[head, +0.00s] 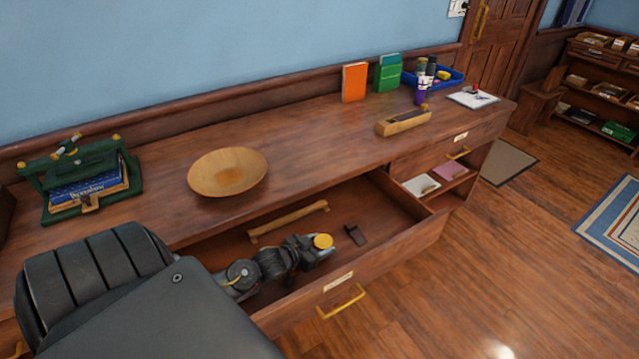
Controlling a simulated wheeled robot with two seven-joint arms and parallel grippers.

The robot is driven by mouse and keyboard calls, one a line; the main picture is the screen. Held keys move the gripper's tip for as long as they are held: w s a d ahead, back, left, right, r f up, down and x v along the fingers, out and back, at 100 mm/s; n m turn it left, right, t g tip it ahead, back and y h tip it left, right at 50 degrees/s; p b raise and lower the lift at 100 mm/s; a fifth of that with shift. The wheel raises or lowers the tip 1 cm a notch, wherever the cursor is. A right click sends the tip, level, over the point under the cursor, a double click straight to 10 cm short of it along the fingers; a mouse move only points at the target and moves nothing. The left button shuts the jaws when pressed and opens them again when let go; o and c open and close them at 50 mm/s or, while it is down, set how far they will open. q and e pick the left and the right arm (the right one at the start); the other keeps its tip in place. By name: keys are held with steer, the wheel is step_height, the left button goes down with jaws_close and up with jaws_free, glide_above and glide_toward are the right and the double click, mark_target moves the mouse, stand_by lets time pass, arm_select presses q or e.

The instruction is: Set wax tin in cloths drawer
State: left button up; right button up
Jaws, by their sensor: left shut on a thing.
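My left gripper (318,248) reaches in from the left over the open drawer (300,300) of the long wooden counter. It is shut on a small round tin with a yellow top (323,241), which I take as the wax tin. The tin is within the drawer's outline; I cannot tell whether it touches the drawer floor. The drawer front has a brass handle (342,303) and a label (338,282) too small to read. My right gripper is out of view.
On the counter are a wooden bowl (228,173), a green press with a book (83,180), a long wooden block (404,122), upright orange (354,82) and green books (389,73), and a blue tray (440,79). White and pink folded items (450,171) lie right of the drawer.

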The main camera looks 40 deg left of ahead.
arm_select(q)
steer(key=shift+f, duration=0.1)
steer(key=shift+f, duration=0.4)
steer(key=shift+s+f, duration=0.1)
steer(key=shift+d, duration=0.1)
